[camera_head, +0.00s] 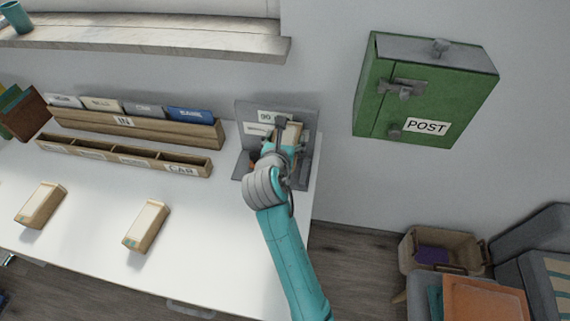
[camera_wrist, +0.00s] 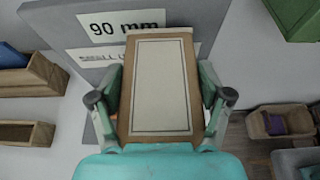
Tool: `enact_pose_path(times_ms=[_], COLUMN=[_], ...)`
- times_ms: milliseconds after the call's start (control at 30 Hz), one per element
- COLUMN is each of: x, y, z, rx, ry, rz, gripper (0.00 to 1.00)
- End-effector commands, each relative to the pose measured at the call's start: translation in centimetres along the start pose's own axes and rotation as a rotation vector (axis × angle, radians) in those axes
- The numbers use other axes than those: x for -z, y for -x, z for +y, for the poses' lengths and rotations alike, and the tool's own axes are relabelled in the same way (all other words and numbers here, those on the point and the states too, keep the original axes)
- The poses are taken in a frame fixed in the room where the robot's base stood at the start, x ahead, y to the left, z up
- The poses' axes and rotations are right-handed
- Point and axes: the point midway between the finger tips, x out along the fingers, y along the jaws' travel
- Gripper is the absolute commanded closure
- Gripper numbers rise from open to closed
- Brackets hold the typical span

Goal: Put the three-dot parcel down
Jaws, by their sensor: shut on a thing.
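The held parcel (camera_wrist: 160,85) is a brown box with a white, dark-framed label on the face toward the wrist camera. No dots show on that face. My gripper (camera_wrist: 160,97) is shut on it, with a finger on each side. In the head view the parcel (camera_head: 291,135) is partly hidden by my gripper (camera_head: 282,145). It is in front of the upright panel of a grey stand (camera_head: 308,118) marked 90 mm, which also shows in the wrist view (camera_wrist: 190,14). I cannot tell whether the parcel touches the stand.
Two other parcels lie on the white desk (camera_head: 95,215), one at left (camera_head: 41,204) and one nearer the middle (camera_head: 146,226). A wooden divided rack (camera_head: 125,157) and card holder (camera_head: 140,127) stand behind. A green post box (camera_head: 425,90) hangs on the wall at right.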

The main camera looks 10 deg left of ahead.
Motion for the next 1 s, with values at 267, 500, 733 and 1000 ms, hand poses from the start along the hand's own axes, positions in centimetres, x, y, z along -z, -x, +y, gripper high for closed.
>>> enact_pose_path(times_ms=[267,500,733,1000], x=[5.1,6.4,9.2,10.0], y=[-2.1,-2.7,-3.8,-4.1], z=[-0.1,0.0,0.0,0.0], rx=[0.001,0.001,0.001,0.000], ry=[0.002,0.000,0.003,0.000], rz=[0.000,-0.001,0.001,-0.002], gripper=[0.73,0.73,0.73,0.73])
